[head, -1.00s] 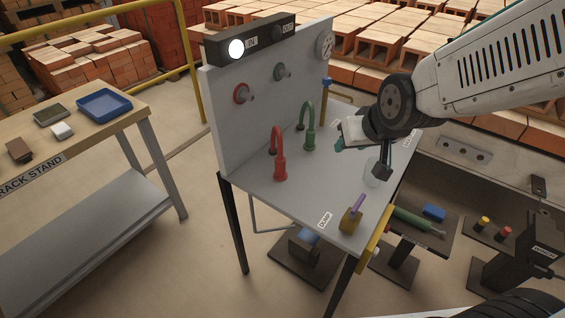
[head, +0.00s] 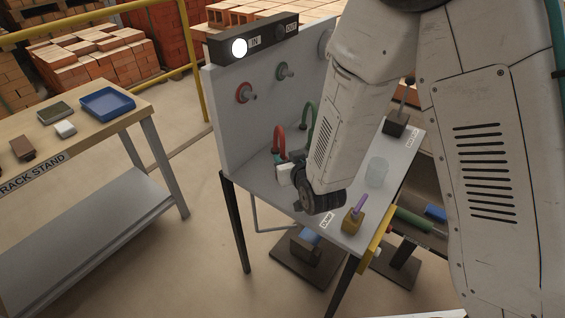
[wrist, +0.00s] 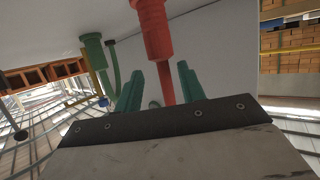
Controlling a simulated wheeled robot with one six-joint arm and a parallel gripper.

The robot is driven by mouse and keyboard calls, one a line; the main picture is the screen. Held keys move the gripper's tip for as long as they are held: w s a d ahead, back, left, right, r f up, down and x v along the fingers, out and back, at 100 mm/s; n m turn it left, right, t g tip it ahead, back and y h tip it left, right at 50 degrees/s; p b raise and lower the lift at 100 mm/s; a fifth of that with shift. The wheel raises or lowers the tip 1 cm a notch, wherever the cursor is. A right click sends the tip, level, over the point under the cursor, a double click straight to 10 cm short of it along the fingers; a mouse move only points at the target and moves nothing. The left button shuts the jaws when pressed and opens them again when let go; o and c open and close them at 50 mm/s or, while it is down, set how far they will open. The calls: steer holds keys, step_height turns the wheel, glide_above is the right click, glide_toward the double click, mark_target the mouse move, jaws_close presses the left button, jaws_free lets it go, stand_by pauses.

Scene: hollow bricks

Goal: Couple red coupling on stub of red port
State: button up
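The red coupling (wrist: 154,28) on its red hose (head: 278,137) stands at the left of the grey bench; in the head view its lower part is hidden behind my gripper (head: 282,163). In the wrist view my gripper (wrist: 159,68) has its two teal fingers apart, with the coupling's narrower red part showing between them. Whether the fingers touch it I cannot tell. The red port (head: 243,92), a red ring with a grey stub (head: 253,96), is on the upright panel above, with nothing on the stub.
A green hose (head: 304,118) stands close behind the red one, below a green port (head: 283,70). A clear cylinder (head: 377,172) and a brass block with a purple handle (head: 354,213) are on the bench's right. The upright panel (head: 225,125) bounds the left.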

mark_target(284, 155)
steer(key=x, duration=0.5)
steer(key=shift+a+r, duration=0.1)
steer(key=shift+a, duration=0.1)
steer(key=shift+s, duration=0.1)
jaws_close()
steer(key=shift+r, duration=0.15)
